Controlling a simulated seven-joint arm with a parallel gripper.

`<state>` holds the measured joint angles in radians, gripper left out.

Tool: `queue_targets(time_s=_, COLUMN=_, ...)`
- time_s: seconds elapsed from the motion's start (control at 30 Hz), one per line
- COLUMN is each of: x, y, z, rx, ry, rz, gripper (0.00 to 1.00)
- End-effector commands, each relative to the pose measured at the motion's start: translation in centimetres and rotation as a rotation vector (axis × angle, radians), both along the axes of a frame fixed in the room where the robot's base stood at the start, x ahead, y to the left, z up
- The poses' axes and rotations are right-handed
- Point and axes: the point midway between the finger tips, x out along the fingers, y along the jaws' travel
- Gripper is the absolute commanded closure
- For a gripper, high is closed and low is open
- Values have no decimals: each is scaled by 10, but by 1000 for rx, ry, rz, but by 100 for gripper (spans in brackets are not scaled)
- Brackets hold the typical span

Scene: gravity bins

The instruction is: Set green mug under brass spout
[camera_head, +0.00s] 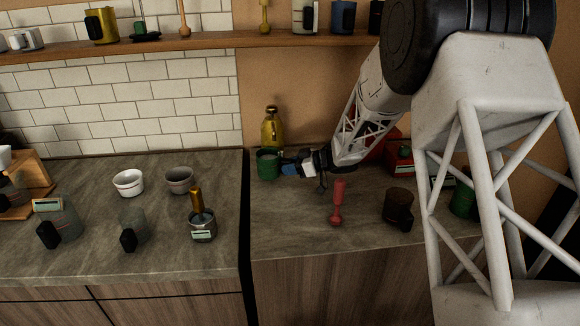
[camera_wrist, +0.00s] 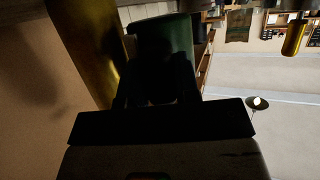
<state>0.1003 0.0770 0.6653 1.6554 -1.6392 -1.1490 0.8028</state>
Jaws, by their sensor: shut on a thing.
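The green mug (camera_head: 267,163) is at the back left of the right-hand counter, at the end of my gripper (camera_head: 288,164). My gripper reaches it from the right and is shut on it. In the wrist view the mug (camera_wrist: 178,35) shows beyond the dark fingers (camera_wrist: 155,85), which hide part of it. A tall brass vessel (camera_head: 272,128) stands just behind the mug by the wall. In the wrist view this brass body (camera_wrist: 88,45) is close beside the mug. I cannot make out its spout, or whether the mug rests on the counter.
A red pestle-like thing (camera_head: 338,203) and a dark brown mug (camera_head: 398,208) stand to the right in front. A red box-like thing (camera_head: 399,158) is behind my arm. Left of the dark counter gap are bowls (camera_head: 129,183) and several jars.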

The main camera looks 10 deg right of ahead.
Motion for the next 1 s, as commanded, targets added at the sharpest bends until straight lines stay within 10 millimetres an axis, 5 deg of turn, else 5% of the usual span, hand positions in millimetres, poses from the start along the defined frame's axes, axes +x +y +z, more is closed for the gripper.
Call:
queue_targets(time_s=0.6, x=0, y=0, z=-3, rx=0, ry=0, rz=0, gripper=100)
queue_targets(time_s=0.63, x=0, y=0, z=-3, rx=0, ry=0, rz=0, gripper=66)
queue_targets(time_s=0.7, x=0, y=0, z=-3, rx=0, ry=0, rz=0, gripper=55)
queue_targets(time_s=0.8, x=0, y=0, z=-3, rx=0, ry=0, rz=0, gripper=41)
queue_targets(time_s=1.0, x=0, y=0, z=-3, rx=0, ry=1, rz=0, gripper=41)
